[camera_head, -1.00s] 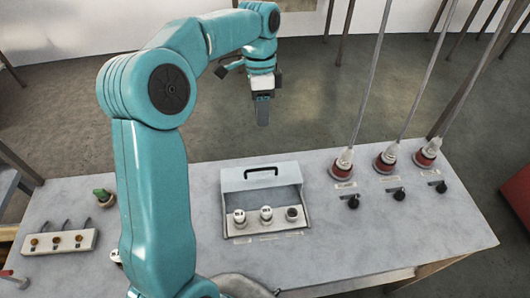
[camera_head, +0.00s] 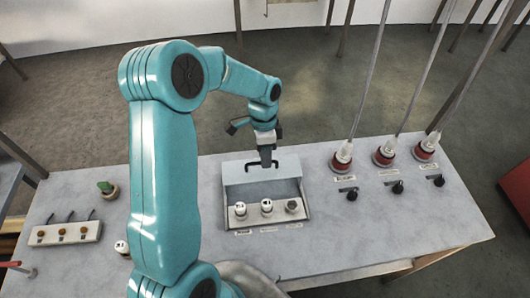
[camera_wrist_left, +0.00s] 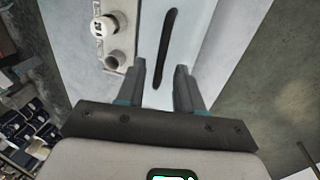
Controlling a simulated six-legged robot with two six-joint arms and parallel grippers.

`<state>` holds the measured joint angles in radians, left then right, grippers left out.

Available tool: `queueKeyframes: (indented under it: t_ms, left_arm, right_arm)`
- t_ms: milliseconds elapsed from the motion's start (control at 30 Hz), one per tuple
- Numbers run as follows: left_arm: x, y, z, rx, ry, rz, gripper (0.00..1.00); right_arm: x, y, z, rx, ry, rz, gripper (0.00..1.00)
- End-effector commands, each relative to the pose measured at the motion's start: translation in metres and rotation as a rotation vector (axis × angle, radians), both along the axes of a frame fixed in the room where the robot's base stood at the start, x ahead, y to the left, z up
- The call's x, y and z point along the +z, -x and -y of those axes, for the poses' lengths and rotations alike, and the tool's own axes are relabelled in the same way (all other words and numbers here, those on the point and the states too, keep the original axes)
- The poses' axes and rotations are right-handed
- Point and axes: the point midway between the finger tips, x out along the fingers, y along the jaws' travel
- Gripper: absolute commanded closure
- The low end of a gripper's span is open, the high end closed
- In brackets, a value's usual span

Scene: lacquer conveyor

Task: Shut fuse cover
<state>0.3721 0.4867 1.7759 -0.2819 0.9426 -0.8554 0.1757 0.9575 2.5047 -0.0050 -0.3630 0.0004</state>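The fuse box (camera_head: 250,188) sits mid-bench with its grey cover (camera_head: 289,165) raised at the back. The cover has a black handle (camera_head: 282,165), which also shows as a dark bar in the left wrist view (camera_wrist_left: 166,45). Two white fuses (camera_head: 240,210) (camera_head: 266,206) and a grey, dark-topped socket (camera_head: 291,206) show in front of the cover. My left gripper (camera_head: 266,164) is over the cover at the handle. Contact with the cover cannot be told. My right gripper is not in view.
Several red-based sockets with cables (camera_head: 383,157) and black knobs (camera_head: 397,188) stand right of the box. A switch panel (camera_head: 65,233), a green button (camera_head: 106,188) and a loose white piece (camera_head: 121,247) are on the left. The bench front right is clear.

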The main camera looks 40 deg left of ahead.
Motion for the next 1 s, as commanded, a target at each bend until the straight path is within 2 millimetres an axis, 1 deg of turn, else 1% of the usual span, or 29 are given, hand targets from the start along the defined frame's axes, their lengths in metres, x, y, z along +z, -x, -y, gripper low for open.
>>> queueKeyframes:
  t_ms: [100,300,367,400,433,1000]
  left_arm:
    - [-0.0033,0.0000,-0.0002,0.001,0.000,0.000,0.64]
    - [-0.0036,-0.0002,-0.0005,0.001,0.000,0.000,0.64]
    - [-0.0035,-0.0002,-0.0004,0.001,0.000,0.000,0.84]
    - [-0.0034,-0.0002,-0.0004,0.001,0.000,0.000,0.97]
    - [-0.0034,-0.0003,-0.0004,0.001,0.000,0.000,1.00]
    - [-0.0017,-0.0013,-0.0006,0.001,-0.001,0.003,1.00]
  right_arm:
    - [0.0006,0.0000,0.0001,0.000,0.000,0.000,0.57]
    - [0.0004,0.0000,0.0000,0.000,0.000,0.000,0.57]
    - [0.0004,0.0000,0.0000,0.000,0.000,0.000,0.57]
    - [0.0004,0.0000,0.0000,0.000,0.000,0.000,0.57]
    - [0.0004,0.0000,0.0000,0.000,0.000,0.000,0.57]
    - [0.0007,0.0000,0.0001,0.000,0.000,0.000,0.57]
